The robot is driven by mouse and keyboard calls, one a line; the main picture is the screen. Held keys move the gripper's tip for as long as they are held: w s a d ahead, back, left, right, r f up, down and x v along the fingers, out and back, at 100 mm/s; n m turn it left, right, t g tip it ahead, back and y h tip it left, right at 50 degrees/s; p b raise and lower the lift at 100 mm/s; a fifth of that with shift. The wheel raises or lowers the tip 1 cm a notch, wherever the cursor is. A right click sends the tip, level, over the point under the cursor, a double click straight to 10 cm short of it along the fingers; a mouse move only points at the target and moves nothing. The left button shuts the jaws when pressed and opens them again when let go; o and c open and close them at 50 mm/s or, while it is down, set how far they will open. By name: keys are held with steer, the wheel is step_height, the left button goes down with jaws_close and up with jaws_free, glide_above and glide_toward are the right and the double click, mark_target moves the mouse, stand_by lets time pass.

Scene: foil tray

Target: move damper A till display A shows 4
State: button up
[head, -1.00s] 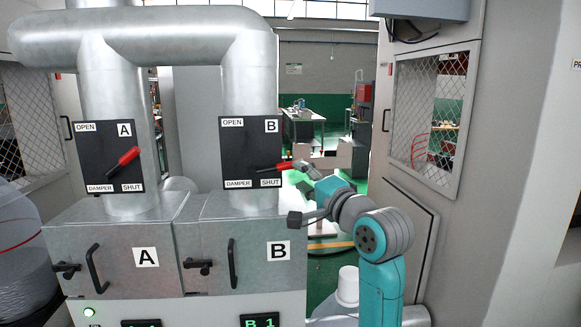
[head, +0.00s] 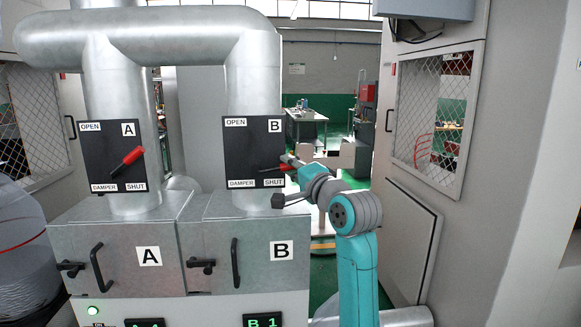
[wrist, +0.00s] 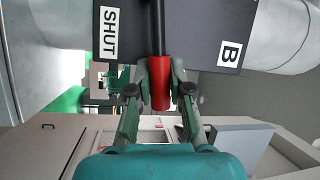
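Damper A's lever, with a red handle (head: 127,160), sits on the left black panel and slants up to the right, between OPEN and SHUT. Display A (head: 145,323) is cut off by the bottom edge and appears to read A 4. Damper B's lever, with a red handle (head: 272,168), points right, almost level, near SHUT. My gripper (head: 288,163) is at the end of that handle. In the wrist view its fingers (wrist: 160,80) lie close along both sides of B's red handle (wrist: 160,92) and look shut on it. Display B (head: 262,321) reads B 1.
Two metal boxes marked A (head: 149,256) and B (head: 280,251), with protruding handles, stand below the panels. A grey cabinet with a mesh window (head: 432,120) stands at the right. A clear wrapped bundle (head: 25,250) is at the left edge.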

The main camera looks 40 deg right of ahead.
jaws_close()
steer(key=shift+r+n, duration=0.45)
steer(key=shift+n, duration=0.05)
steer(key=shift+w+a+r+n+g+y, duration=0.2)
steer(key=shift+r+n+g+y, duration=0.1)
steer(key=shift+r+n+g, duration=0.4)
steer(key=shift+f, duration=0.2)
steer(key=o, duration=0.8)
jaws_free()
steer(key=shift+s, duration=0.1)
steer(key=s, duration=0.4)
steer(key=s+a, duration=0.1)
steer(key=s, duration=0.2)
steer(key=s+a, duration=0.1)
steer(key=s, duration=0.3)
steer(key=shift+s+f, duration=0.15)
steer(key=shift+s, duration=0.2)
